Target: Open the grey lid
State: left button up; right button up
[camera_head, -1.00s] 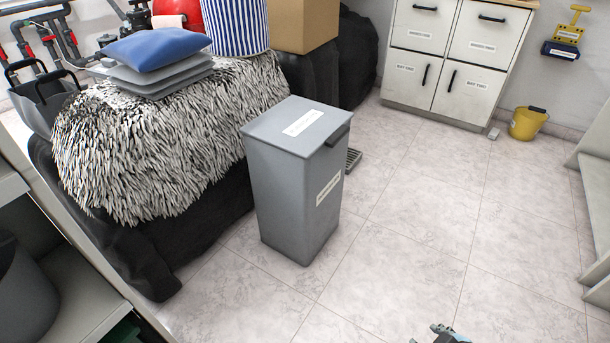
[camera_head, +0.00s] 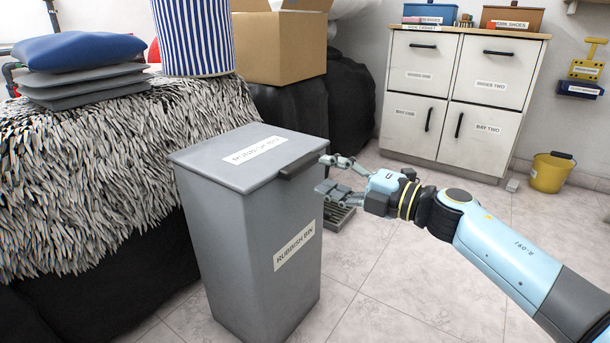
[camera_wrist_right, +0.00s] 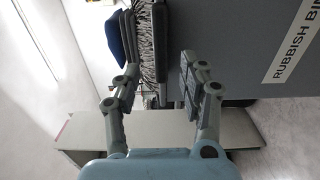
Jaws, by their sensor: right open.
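The grey lid (camera_head: 236,152) lies flat and closed on the grey rubbish bin (camera_head: 250,245), with a white label on top. A dark handle (camera_head: 302,165) sticks out from the lid's right edge. My right gripper (camera_head: 326,174) is open and empty, just right of the handle, its fingers pointing left toward it. In the right wrist view the open fingers (camera_wrist_right: 150,90) spread to either side of the dark handle (camera_wrist_right: 160,50), which lies beyond the tips. The bin's front (camera_wrist_right: 245,45) shows at the right there. My left gripper is not in view.
A shaggy-covered heap (camera_head: 100,170) with a blue cushion (camera_head: 78,50) and grey pads stands left of the bin. White cabinets (camera_head: 455,95) and a yellow bucket (camera_head: 550,172) stand at the back. The floor at right is open.

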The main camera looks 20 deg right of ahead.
aim_at(306, 169)
jog(key=b+x, duration=0.1)
jog(key=x, duration=0.3)
jog(key=shift+w+a+f, duration=0.2)
jog(key=shift+w+a, duration=0.05)
jog(key=shift+w, duration=0.05)
jog(key=shift+w+a+r, duration=0.15)
jog(key=shift+w+a, duration=0.25)
jog(key=shift+w, duration=0.15)
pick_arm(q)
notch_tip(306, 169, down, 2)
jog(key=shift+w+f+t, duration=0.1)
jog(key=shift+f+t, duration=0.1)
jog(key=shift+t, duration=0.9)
pick_arm(e)
jog(key=shift+c, duration=0.4)
grip_shut()
